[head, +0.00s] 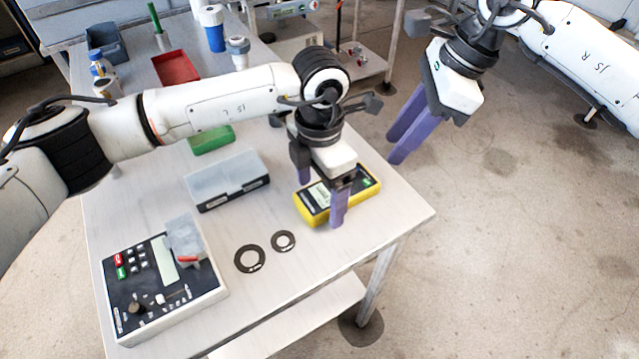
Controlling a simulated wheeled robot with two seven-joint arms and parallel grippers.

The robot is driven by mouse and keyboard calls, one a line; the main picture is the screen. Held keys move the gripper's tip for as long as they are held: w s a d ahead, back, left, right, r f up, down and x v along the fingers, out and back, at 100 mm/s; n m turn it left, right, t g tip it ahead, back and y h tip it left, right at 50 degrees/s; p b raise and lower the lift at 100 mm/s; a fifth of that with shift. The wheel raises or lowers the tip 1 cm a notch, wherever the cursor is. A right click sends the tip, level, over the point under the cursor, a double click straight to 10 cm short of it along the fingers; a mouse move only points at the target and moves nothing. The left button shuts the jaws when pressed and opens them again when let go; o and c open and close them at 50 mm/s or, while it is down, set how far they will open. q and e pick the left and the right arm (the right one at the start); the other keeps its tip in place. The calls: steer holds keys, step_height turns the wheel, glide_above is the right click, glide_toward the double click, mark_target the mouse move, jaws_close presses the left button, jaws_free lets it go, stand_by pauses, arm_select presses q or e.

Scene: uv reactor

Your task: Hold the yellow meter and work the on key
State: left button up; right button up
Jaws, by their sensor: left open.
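The yellow meter (363,187) lies on the table near its right edge, with a dark face, a pale display and a small green patch at its right end. My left gripper (320,204) is open over the left part of the meter, one purple finger on its far side and one on its near side. The gripper hides part of the meter's face, and contact cannot be made out. The on key is not clearly readable. My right gripper (395,150) hangs beyond the table's right edge, apart from the meter; its finger gap is unclear.
A control box (205,291) with keys and a knob stands front left. Two dark rings (249,258) lie in front of the meter. A grey-lidded case (228,180), a green block (211,140) and a red tray (175,68) lie further back. Bare floor lies right.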

arm_select(q)
steer(key=shift+c, duration=0.5)
steer(key=c, duration=1.1)
steer(key=shift+c, duration=0.6)
arm_select(e)
steer(key=shift+c, duration=1.1)
jaws_close()
